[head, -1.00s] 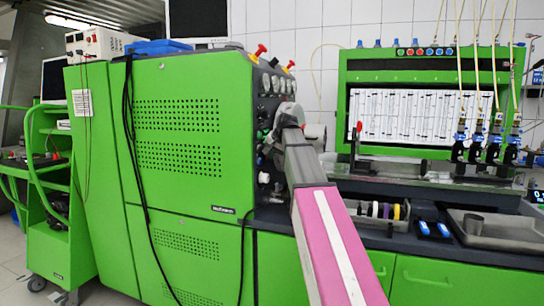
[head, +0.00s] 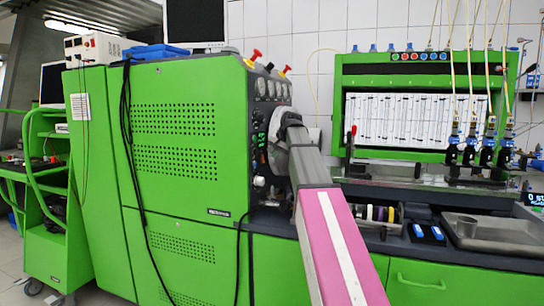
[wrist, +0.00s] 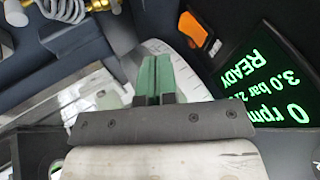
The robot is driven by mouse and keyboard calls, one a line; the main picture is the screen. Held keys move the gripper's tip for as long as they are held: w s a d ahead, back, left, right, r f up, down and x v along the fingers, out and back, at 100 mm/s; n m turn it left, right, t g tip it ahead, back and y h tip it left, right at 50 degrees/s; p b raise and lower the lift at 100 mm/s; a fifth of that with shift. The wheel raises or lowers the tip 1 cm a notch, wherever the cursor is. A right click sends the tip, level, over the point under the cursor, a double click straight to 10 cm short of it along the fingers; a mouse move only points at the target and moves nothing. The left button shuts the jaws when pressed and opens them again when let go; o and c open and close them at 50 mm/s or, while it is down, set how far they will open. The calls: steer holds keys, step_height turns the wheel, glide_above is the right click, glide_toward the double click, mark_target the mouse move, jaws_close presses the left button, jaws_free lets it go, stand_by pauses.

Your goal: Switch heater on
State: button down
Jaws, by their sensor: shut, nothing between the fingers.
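My gripper (wrist: 155,66) shows in the wrist view with its two green fingers together and nothing between them. An orange rocker switch (wrist: 194,29) sits in a dark plate up and to the right of the fingertips, apart from them. I see no label on it and cannot tell whether it is the heater's switch or which way it is set. A dark display (wrist: 275,75) to its right has green text, upside down here, reading "0 rpm", "3.0 bar" and "READY". In the head view my arm hides the gripper in front of the bench's side panel.
The green testbench (head: 185,150) fills the left and middle of the head view. Gauges (head: 268,90) and red and yellow knobs sit on its side panel. A metal tray (head: 490,232) lies at the right. Hoses and brass fittings (wrist: 70,10) are at upper left in the wrist view.

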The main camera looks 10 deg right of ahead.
mark_target(263, 159)
steer(key=v, duration=1)
steer(key=shift+a+r, duration=0.15)
steer(key=shift+w, duration=0.1)
steer(key=shift+f+h, duration=0.3)
steer(key=shift+f, duration=0.4)
steer(key=a+x, duration=0.2)
steer(key=x, duration=1)
steer(key=shift+a+r, duration=0.25)
steer(key=shift+a, duration=0.2)
